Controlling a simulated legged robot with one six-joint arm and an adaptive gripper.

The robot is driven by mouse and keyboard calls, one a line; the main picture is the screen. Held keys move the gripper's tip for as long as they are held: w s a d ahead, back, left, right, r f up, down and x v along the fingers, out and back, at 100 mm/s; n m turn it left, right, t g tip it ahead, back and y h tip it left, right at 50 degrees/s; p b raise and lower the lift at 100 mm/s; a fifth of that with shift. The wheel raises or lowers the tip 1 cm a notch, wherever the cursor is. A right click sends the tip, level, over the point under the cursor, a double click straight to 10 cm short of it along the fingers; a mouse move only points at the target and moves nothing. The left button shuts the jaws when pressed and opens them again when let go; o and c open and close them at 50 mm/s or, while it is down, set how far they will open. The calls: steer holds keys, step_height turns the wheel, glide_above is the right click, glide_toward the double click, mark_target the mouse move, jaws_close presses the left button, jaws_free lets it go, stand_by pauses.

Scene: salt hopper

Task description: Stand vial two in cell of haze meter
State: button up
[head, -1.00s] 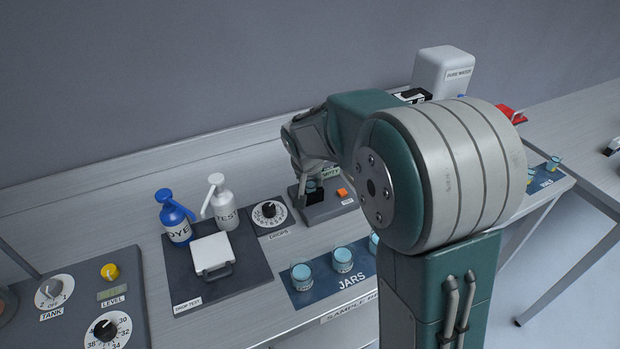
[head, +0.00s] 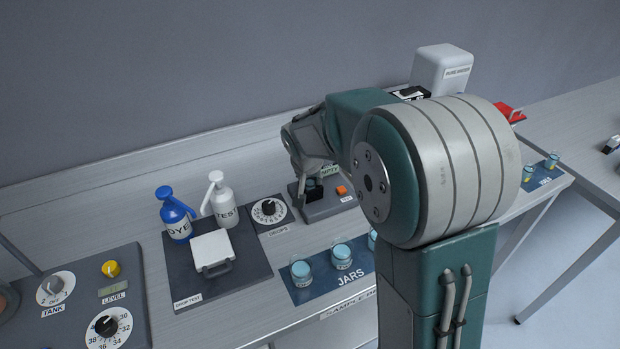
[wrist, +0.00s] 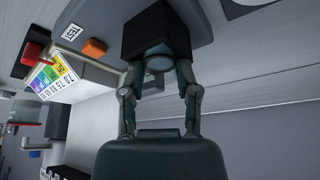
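The haze meter (head: 322,208) is a grey unit with a black block (head: 315,190) and an orange button (head: 341,190). In the wrist view its black block (wrist: 155,28) is straight ahead of my gripper (wrist: 160,68). A round, pale blue-grey top, apparently the vial (wrist: 159,63), sits between my fingertips, right at the block. The fingers flank it closely; whether they touch it is unclear. Its lower part and the cell are hidden, so I cannot tell how deep it sits. In the head view my gripper (head: 313,172) points down over the block.
Blue-topped jars (head: 342,256) stand on the blue mat in front. A drop test mat (head: 250,268) with two bottles and a white case is at left. A dial (head: 268,210) sits beside the meter. A coloured chart (wrist: 58,75) shows in the wrist view.

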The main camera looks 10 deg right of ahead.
steer(key=o, duration=0.5)
steer(key=shift+s+f, duration=0.3)
steer(key=shift+f, duration=0.4)
steer(key=shift+w, duration=0.15)
steer(key=shift+r, duration=0.15)
steer(key=v, duration=1.1)
steer(key=shift+r, duration=0.4)
steer(key=s+d+r+n+t+y, duration=0.1)
steer(key=s+n, duration=0.3)
steer(key=s, duration=2)
steer(key=shift+s+d+r+y, duration=0.2)
steer(key=shift+d+r+y, duration=0.1)
steer(key=shift+d+y, duration=0.1)
